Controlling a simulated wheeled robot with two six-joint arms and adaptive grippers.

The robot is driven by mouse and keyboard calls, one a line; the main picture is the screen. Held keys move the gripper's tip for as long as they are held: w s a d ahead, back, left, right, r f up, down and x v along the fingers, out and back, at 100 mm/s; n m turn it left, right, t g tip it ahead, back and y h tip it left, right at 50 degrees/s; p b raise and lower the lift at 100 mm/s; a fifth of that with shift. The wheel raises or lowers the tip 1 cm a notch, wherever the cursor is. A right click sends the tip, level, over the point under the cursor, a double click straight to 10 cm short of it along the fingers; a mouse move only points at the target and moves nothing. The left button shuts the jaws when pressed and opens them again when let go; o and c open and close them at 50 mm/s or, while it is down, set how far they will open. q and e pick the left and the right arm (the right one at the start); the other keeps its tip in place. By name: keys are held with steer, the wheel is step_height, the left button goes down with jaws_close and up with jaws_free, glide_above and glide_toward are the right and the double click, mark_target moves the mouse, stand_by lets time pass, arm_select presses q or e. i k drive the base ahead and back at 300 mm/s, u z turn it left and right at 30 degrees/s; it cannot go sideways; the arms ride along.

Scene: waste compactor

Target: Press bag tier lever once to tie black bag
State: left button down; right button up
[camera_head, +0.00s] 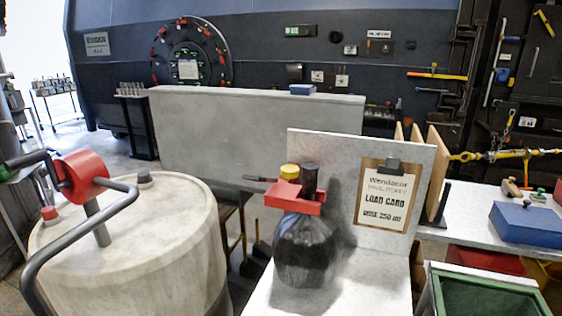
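The black bag (306,250) stands upright on the white bench (350,292) near the middle of the view. The red bag tier (294,197) sits over the top of the bag. A yellow knob (289,171) and a dark post (309,180) rise from it. A thin dark lever (259,179) sticks out to the left of the tier, roughly level. Whether the bag's neck is tied is hidden by the red body. Neither of my grippers can be made out in the head view.
A large pale drum (140,255) with a red hub (80,176) and a bent grey bar (75,220) stands at left. A load card board (384,200) hangs on the panel behind the bag. A green bin (485,296) is at lower right, a blue box (527,224) on the right bench.

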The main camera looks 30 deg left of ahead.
mark_target(265, 180)
steer(key=k, duration=1.25)
steer(key=z, duration=0.5)
steer(key=i, duration=1.6)
steer(key=u, duration=0.65)
